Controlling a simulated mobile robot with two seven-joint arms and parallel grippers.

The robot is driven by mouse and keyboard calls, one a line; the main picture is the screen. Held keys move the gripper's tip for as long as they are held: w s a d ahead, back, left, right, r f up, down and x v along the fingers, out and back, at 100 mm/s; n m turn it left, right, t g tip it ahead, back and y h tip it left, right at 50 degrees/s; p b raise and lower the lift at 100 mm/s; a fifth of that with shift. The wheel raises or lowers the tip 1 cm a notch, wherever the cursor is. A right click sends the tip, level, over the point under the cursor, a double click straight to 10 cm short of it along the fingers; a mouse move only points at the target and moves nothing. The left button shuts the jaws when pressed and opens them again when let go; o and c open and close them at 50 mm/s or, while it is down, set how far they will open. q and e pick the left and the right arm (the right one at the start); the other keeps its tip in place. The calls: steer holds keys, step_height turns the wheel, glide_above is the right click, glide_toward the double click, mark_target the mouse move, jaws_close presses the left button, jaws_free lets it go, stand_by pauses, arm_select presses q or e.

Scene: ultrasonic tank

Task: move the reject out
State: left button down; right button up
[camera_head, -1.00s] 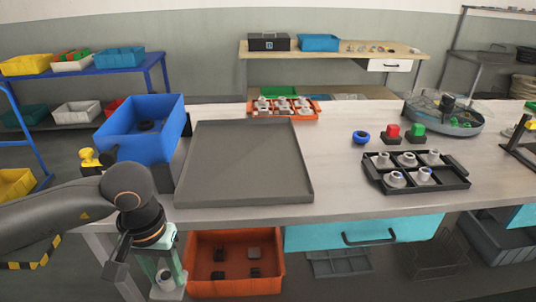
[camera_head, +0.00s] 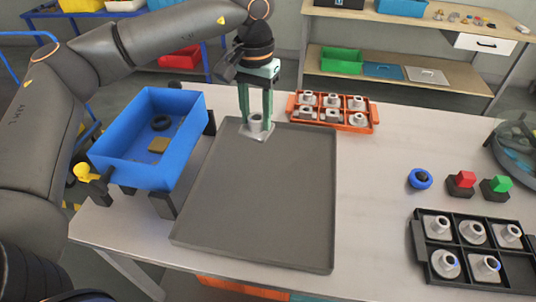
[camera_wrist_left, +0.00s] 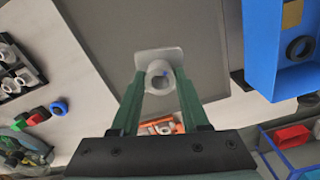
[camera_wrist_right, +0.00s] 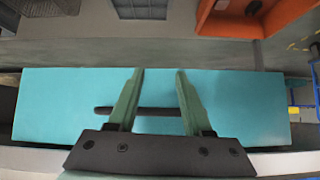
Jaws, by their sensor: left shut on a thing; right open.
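My left gripper (camera_head: 256,108) is shut on a grey flanged part (camera_head: 256,131), held over the far left corner of the dark grey tray (camera_head: 255,200). I cannot tell whether the part touches the tray. In the left wrist view the part (camera_wrist_left: 158,60) has a square flange, a round collar and a bluish patch at its bore. The blue bin (camera_head: 150,165) stands left of the tray, with a dark ring (camera_head: 161,123) and a tan block (camera_head: 158,144) inside. My right gripper (camera_wrist_right: 155,75) is open and empty before the teal drawer (camera_wrist_right: 50,105).
An orange rack (camera_head: 333,123) with several grey parts stands behind the tray.

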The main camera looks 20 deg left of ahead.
arm_select(q)
steer(key=shift+w+a+r, duration=0.1)
steer(key=shift+w+r, duration=0.2)
steer(key=shift+w, duration=0.3)
steer(key=shift+s+f+b, duration=0.15)
steer(key=shift+f+b, duration=0.35)
steer(key=shift+f, duration=2.35)
arm_select(e)
steer(key=shift+w+f, duration=0.1)
steer(key=shift+f, duration=0.4)
arm_select(q)
steer(key=shift+c, duration=1.6)
jaws_free()
arm_select(e)
steer(key=shift+w, duration=0.1)
arm_select(q)
step_height(320, 180, up, 13)
steer(key=b, duration=0.1)
steer(key=shift+f, duration=0.2)
arm_select(e)
steer(key=shift+f, duration=0.55)
